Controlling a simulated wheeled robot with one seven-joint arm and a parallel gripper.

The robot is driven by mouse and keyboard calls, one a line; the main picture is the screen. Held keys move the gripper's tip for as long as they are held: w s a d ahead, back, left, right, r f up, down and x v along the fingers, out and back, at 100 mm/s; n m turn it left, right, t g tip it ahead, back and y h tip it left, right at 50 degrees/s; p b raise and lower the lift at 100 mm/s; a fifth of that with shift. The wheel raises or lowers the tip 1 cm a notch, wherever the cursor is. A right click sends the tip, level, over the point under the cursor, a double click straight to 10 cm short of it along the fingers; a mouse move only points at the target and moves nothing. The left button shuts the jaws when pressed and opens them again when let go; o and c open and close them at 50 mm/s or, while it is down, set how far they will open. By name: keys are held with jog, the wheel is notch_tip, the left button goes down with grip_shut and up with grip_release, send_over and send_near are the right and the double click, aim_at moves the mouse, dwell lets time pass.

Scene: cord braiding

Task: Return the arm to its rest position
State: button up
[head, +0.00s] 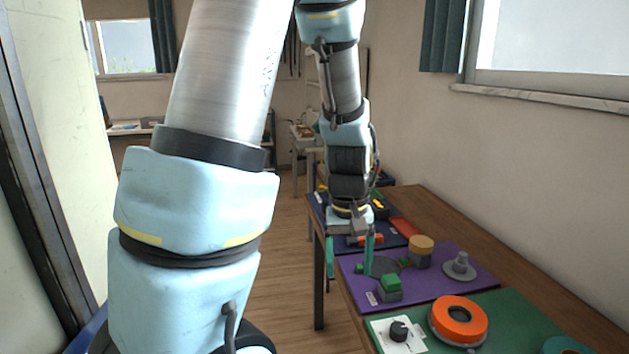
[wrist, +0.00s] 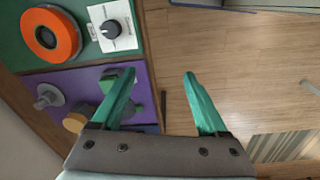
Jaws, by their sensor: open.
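My gripper (head: 350,258) has two teal fingers and hangs at the left edge of the wooden table in the head view. The fingers are spread apart with nothing between them. In the wrist view my gripper (wrist: 158,78) shows wood floor between its fingertips, and its left finger overlaps the purple mat. The rest of my arm rises in front of the camera and hides part of the room.
A wooden table (head: 540,272) runs along the right wall. A purple mat (head: 440,283) holds a green-topped block (head: 389,285), an orange-topped cylinder (head: 421,250) and a grey knob (head: 460,264). An orange ring (head: 460,318) and black dial (head: 398,331) lie nearer. Left is open floor.

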jog(key=s+a+r+t, duration=0.1)
jog(key=a+r, duration=0.2)
jog(key=a, duration=1.1)
jog(key=shift+s+m, duration=0.4)
